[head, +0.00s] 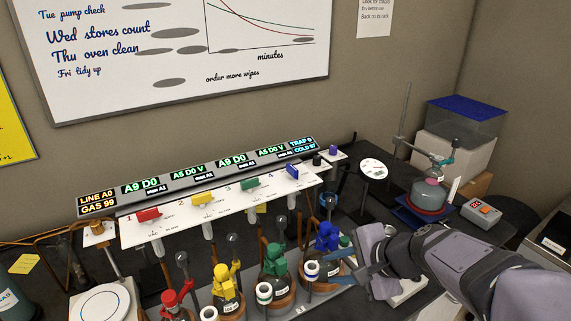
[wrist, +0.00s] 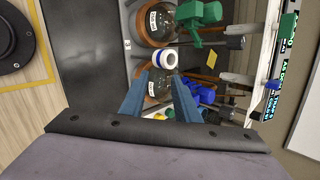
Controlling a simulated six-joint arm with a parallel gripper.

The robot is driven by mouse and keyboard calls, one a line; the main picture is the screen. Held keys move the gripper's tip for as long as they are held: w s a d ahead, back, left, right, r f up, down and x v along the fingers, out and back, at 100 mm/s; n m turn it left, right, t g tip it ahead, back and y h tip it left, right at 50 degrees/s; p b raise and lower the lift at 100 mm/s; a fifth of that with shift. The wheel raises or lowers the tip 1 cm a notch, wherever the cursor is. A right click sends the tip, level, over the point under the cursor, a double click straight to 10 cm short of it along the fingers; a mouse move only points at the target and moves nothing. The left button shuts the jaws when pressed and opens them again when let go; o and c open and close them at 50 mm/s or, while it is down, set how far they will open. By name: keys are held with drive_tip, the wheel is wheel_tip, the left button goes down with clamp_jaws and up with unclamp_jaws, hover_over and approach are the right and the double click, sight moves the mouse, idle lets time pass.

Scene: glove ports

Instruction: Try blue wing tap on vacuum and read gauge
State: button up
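The blue wing tap (head: 292,172) sits at the right end of a white manifold panel (head: 215,213), after the red, yellow and green taps. Its handle is tilted; I cannot read its marked position. Separate blue fittings (head: 327,237) top a flask in front of the panel. A round white dial gauge (head: 373,168) stands to the right; its reading is too small. My gripper (head: 345,270) is low beside the blue-fitted flask, below and right of the blue wing tap and apart from it. In the wrist view its blue fingers (wrist: 158,85) are spread, with nothing gripped.
Several flasks with coloured fittings crowd the front, one with green fittings (head: 274,260). A lit display bar (head: 200,172) runs behind the taps. A stirrer with a flask (head: 430,193) and a grey control box (head: 481,212) stand right.

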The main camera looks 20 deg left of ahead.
sight(297, 171)
drive_tip(key=w+a+r+m+t+y+b, duration=0.1)
drive_tip(key=w+a+r+m+t+y, duration=0.1)
drive_tip(key=w+a+r+m, duration=0.3)
drive_tip(key=w+a+r+m+t+y, duration=0.1)
drive_tip(key=w+a+r+y, duration=0.1)
drive_tip(key=r, duration=0.5)
drive_tip(key=w+a+r+m+t+y+b, duration=0.1)
drive_tip(key=w+a+r+m+t+y, duration=0.1)
drive_tip(key=w+a+r+m, duration=0.3)
drive_tip(key=w+f+m+t+b, duration=0.1)
drive_tip(key=b, duration=0.2)
drive_tip(key=w+f+m+t+b, duration=0.1)
drive_tip(key=w+f+m+b, duration=0.1)
drive_tip(key=b, duration=0.1)
drive_tip(key=w+f+m+t+b, duration=0.1)
drive_tip(key=w+b, duration=0.1)
drive_tip(key=shift+a+f+m+b, duration=0.3)
drive_tip(key=shift+f+m+b, duration=0.05)
drive_tip(key=shift+m+b, duration=0.05)
drive_tip(key=shift+w+f+b, duration=0.2)
drive_tip(key=shift+f+b, duration=0.15)
drive_tip(key=shift+f, duration=0.25)
drive_tip(key=shift+a, duration=0.1)
drive_tip(key=shift+w+a+r+p, duration=0.1)
drive_tip(key=shift+w+a+p, duration=0.25)
drive_tip(key=shift+w, duration=0.05)
drive_tip(key=shift+p+x, duration=1.25)
drive_tip(key=shift+x, duration=1.85)
